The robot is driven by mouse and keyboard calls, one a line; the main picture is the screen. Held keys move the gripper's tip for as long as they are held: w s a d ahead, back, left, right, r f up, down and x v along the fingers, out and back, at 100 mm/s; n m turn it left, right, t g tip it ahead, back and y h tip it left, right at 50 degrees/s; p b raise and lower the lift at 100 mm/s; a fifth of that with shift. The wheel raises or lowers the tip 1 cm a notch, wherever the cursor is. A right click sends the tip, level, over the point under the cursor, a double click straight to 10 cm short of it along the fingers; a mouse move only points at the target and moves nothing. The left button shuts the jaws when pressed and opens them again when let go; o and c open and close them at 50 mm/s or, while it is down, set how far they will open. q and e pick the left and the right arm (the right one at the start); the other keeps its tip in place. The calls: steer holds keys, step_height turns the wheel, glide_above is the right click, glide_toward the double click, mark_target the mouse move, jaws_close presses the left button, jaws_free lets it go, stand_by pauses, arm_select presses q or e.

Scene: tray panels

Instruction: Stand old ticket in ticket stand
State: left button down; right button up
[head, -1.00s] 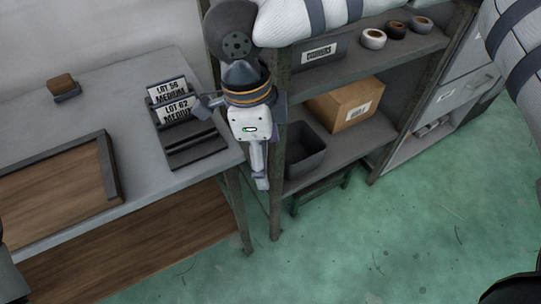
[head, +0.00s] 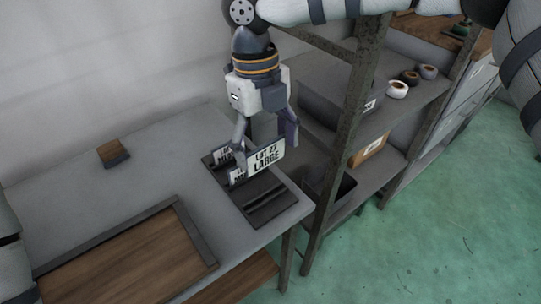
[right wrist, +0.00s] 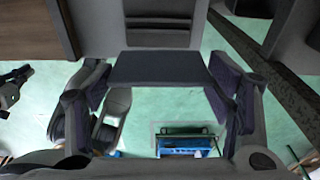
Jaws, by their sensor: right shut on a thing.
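My right gripper (head: 265,146) is shut on a white ticket (head: 268,157) that reads "LOT 27 LARGE". It holds the ticket upright by its side edges, in front of two other tickets in the head view. In the right wrist view the ticket's dark back (right wrist: 155,68) spans the two fingers. The dark ticket stand (head: 272,208) sits on the grey table and also shows in the right wrist view (right wrist: 158,38). Two tickets stand in its rear slots, mostly hidden; its front slots look empty. I cannot tell whether the held ticket touches the stand. My left gripper is out of view.
A wooden-bottomed tray (head: 130,262) with a dark rim lies on the table, left of the stand. A small wooden block (head: 113,152) is at the back. A shelf with a metal post (head: 352,120), rolls of tape (head: 398,90) and a cardboard box (head: 370,150) stands to the right.

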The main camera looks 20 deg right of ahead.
mark_target(265, 165)
steer(key=shift+r, duration=0.1)
steer(key=shift+f, duration=0.4)
step_height(265, 165, down, 6)
steer(key=shift+f+b, duration=0.15)
steer(key=shift+b, duration=0.95)
steer(key=shift+f+b, duration=0.3)
steer(key=shift+f, duration=0.25)
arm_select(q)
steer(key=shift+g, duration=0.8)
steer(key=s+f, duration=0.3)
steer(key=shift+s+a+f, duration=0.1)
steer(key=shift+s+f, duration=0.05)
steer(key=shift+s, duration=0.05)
arm_select(e)
steer(key=shift+r, duration=0.1)
steer(key=shift+f, duration=1.2)
